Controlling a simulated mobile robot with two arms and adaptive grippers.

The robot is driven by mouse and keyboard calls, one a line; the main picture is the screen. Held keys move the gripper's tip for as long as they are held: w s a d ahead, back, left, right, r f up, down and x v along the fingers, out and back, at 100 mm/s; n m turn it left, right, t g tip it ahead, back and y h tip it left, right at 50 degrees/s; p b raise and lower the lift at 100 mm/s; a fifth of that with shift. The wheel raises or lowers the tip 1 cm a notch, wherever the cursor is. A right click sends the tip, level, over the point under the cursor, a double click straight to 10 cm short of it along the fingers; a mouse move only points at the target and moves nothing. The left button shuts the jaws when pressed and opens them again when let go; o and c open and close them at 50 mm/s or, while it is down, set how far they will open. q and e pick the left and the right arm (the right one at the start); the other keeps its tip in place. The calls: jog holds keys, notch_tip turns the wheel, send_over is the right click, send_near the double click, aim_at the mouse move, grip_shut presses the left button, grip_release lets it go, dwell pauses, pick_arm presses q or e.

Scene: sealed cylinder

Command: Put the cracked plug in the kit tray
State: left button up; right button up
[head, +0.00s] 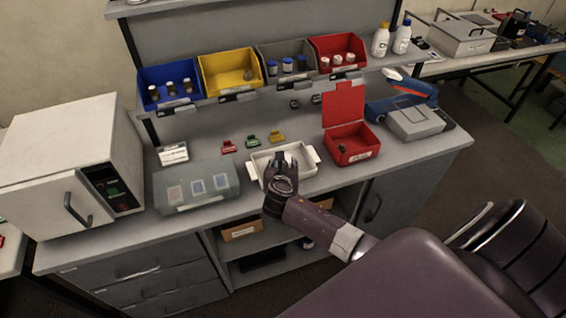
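A white tray with side handles (255,171), which looks like the kit tray, stands near the bench's front edge. My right gripper (285,160) reaches in from the right and is over this tray, hiding much of its inside. Pale and dark shapes show at its fingertips, too small to tell whether it holds something. I cannot make out for certain which thing is the cracked plug. A small dark piece (343,148) lies in the open red box (350,157) right of the tray. My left gripper is not in view.
A translucent case (196,187) and white oven (75,165) stand left. Red, green and yellow pieces (251,141) lie behind the tray. Blue, yellow, grey and red bins (230,72) line the shelf. A blue-grey device (413,121) stands right.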

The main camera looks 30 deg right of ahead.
jog(key=shift+r, duration=0.15)
jog(key=v, duration=1.2)
jog(key=shift+b, duration=0.35)
jog(key=shift+s, duration=0.1)
